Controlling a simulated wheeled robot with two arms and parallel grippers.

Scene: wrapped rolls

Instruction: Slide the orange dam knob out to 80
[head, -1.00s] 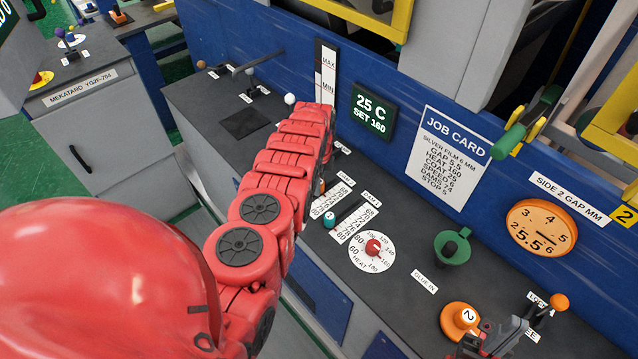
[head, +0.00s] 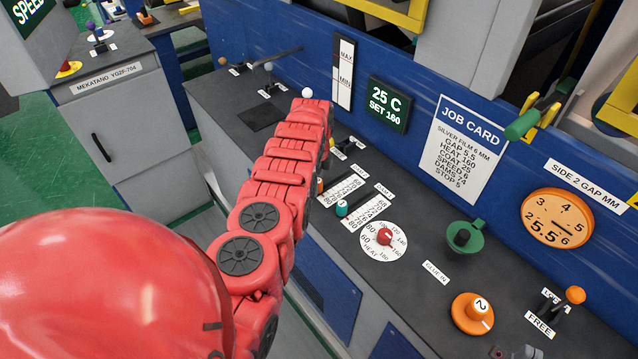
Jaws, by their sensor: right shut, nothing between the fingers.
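The orange dam knob (head: 320,186) shows only as a sliver at the right edge of my red left arm, by the near left end of the farther dam scale (head: 343,187). Its exact reading is hidden. A teal knob (head: 341,208) sits at the near left end of the neighbouring dam scale (head: 368,211). My left arm reaches over the console from the left, and its own links hide the left gripper. Only the tips of my right gripper (head: 512,352) show at the bottom edge, shut and empty, below the orange knob marked 2.
Around the scales are a red heat dial (head: 385,236), a green glue knob (head: 464,237), an orange knob marked 2 (head: 472,312) and an orange-topped lever (head: 575,295). A white-topped lever (head: 307,93) stands just beyond my left arm. The job card (head: 462,150) is on the blue wall.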

